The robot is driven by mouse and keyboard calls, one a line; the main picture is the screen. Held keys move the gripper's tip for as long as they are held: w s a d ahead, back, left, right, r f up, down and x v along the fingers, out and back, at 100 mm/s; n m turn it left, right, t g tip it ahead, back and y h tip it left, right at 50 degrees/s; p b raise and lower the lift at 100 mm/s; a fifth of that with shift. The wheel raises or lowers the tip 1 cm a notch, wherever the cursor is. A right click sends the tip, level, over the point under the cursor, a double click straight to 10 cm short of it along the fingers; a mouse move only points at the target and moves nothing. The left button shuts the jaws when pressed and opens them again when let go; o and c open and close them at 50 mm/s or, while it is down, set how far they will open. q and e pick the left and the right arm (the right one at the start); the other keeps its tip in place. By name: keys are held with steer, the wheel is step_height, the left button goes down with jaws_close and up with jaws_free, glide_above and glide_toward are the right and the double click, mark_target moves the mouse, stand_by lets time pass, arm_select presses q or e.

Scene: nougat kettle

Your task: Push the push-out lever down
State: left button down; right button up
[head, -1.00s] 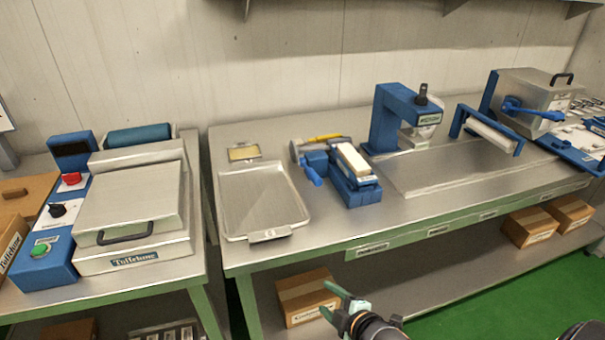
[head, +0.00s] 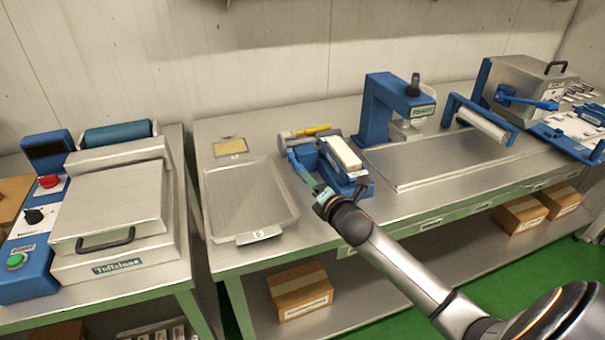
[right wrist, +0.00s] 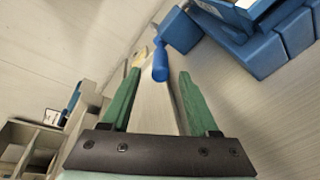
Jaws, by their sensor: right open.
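The push-out lever (right wrist: 160,62) is a blue handle on the left of the blue push-out fixture (head: 351,188), which bears a cream block (head: 344,153). My right gripper (head: 306,172) is open at the front left of the fixture, by the lever, and partly covers it in the head view. In the right wrist view, the green fingers of my gripper (right wrist: 159,76) stand on either side of the lever's tip in the picture. I cannot tell whether they touch it. The fixture (right wrist: 262,45) is at upper right there. My left gripper is not in view.
A metal tray (head: 288,212) lies just left of the fixture. A yellow-handled tool (head: 312,131) lies behind it. A blue press (head: 376,105) stands to the right at the back. A lidded machine (head: 110,205) stands on the left table.

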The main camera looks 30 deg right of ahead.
steer(key=x, duration=0.6)
steer(key=shift+w+f, duration=0.1)
steer(key=shift+w, duration=0.1)
steer(key=shift+c, duration=0.3)
jaws_close()
stand_by(1.0)
